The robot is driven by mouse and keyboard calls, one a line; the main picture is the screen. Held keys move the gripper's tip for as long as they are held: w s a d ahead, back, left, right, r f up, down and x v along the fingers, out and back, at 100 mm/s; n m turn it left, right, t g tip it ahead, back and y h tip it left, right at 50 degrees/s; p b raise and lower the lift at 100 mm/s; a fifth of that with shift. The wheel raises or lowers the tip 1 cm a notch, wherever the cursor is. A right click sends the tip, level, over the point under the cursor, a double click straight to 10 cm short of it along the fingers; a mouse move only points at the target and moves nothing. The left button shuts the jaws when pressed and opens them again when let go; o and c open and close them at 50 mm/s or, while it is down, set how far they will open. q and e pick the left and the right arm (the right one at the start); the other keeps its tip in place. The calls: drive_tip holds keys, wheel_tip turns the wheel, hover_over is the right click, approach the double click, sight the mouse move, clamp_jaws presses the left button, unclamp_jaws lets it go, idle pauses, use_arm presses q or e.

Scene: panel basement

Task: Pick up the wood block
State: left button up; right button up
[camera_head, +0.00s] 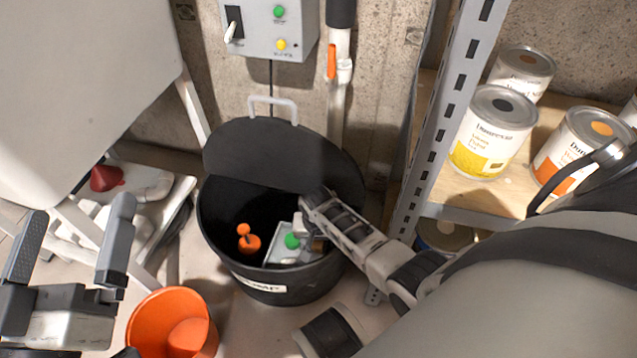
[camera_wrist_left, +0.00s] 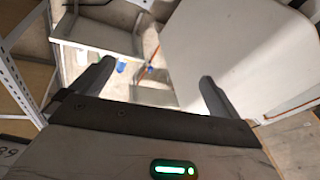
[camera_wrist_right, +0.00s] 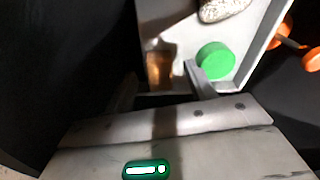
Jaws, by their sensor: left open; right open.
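The wood block (camera_wrist_right: 159,68) is a small brown piece in a pale tray (camera_wrist_right: 232,85), seen in the right wrist view just ahead of and between my right gripper's fingers (camera_wrist_right: 161,84). One finger is dark in shadow, so I cannot tell whether either touches the block. In the head view my right gripper (camera_head: 310,232) reaches into the black bin (camera_head: 265,287) over the tray (camera_head: 284,252); the block is mostly hidden there by the gripper. The right gripper is open. My left gripper (camera_head: 70,255) is open and empty at the lower left, away from the bin.
A green round piece (camera_wrist_right: 214,60) and a pale speckled stone (camera_wrist_right: 222,8) share the tray. An orange object (camera_head: 248,242) lies beside the tray in the bin. The raised black lid (camera_head: 265,150) stands behind. An orange bucket (camera_head: 150,318) and a metal shelf post (camera_head: 440,130) flank the bin.

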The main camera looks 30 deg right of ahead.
drive_tip(key=c, duration=1.1)
